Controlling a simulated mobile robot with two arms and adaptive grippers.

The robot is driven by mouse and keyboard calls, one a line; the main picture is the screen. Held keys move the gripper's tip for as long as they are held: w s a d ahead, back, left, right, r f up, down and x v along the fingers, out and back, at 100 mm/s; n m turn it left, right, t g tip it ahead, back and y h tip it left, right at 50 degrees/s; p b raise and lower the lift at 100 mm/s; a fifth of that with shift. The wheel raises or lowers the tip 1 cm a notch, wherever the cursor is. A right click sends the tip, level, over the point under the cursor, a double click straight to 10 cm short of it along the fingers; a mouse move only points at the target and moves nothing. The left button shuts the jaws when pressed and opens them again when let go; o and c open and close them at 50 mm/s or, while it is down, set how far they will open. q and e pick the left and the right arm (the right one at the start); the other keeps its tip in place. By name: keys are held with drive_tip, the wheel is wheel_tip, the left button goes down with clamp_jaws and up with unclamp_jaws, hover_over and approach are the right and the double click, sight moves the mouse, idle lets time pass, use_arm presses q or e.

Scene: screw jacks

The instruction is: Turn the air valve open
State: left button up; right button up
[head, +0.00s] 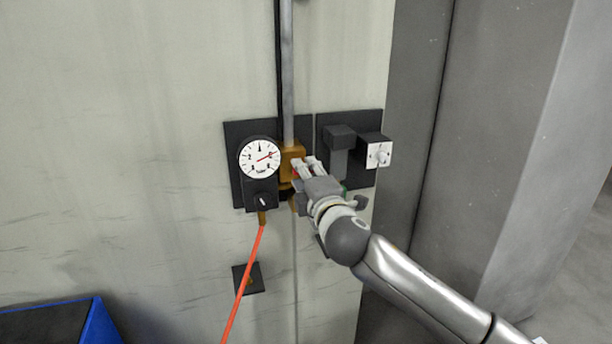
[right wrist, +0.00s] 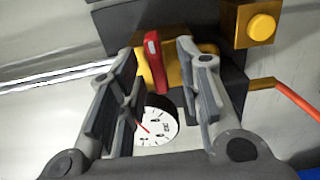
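The air valve is a brass block (head: 291,155) on a dark wall plate, at the bottom of a grey vertical pipe. It also shows as a yellow body (right wrist: 178,68) in the right wrist view. Its red lever (right wrist: 155,62) lies between the two fingers of my right gripper (right wrist: 156,50), with gaps visible on both sides. My right gripper (head: 308,165) is open and right at the valve in the head view, where it hides most of the lever. My left gripper is not in view.
A round white gauge (head: 259,158) with a red needle sits left of the valve, above a black knob box. An orange hose (head: 243,282) runs down from it. A blue bin (head: 98,320) stands lower left.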

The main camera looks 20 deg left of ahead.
drive_tip(key=shift+s, duration=0.1)
drive_tip(key=v, duration=1.2)
